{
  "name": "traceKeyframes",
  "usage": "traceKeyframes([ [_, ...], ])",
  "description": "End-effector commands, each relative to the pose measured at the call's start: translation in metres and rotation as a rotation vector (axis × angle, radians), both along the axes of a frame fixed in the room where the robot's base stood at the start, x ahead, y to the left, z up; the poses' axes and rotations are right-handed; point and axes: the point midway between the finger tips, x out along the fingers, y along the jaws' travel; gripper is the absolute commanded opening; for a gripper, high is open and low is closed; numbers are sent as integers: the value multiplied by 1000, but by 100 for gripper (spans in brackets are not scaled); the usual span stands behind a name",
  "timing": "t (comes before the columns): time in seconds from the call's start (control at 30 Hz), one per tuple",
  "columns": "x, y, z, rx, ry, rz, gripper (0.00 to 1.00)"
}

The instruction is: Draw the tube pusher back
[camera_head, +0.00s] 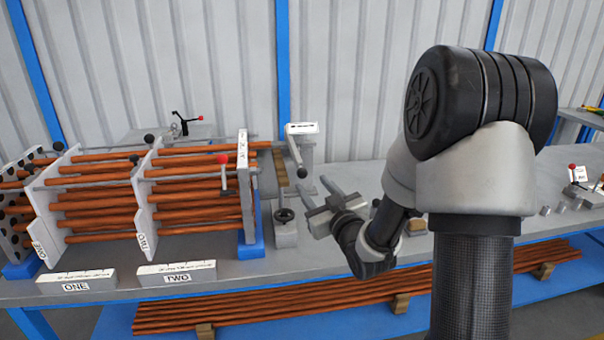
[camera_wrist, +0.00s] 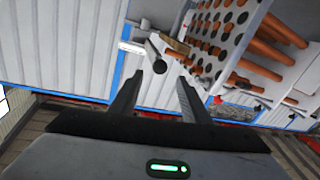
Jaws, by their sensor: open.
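My gripper (camera_head: 314,184) is open and empty, just right of the shell's right-hand end plate (camera_head: 243,180). A pale unit with a lever ending in a black ball knob (camera_head: 301,172) stands at that end; I cannot tell for sure that it is the tube pusher. In the wrist view a black knob (camera_wrist: 159,67) shows between and beyond my open fingertips (camera_wrist: 160,82), not gripped. The shell holds copper-coloured tubes (camera_head: 190,190) through upright plates. The wrist view shows a plate with many holes (camera_wrist: 222,35), some with tubes in them.
Labelled blocks ONE (camera_head: 75,280) and TWO (camera_head: 177,273) lie along the bench's front edge. A red-knobbed lever (camera_head: 223,160) rises before the shell. Spare tubes (camera_head: 300,303) lie on the lower shelf.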

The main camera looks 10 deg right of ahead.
Motion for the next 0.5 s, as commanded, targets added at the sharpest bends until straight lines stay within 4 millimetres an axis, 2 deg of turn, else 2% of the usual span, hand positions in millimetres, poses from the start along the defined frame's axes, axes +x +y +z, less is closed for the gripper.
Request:
traceKeyframes([
  [0.2,46,10,0,0,-1,1,43],
  [0.33,67,13,0,0,-1,0,43],
  [0.5,82,16,0,0,0,0,43],
])
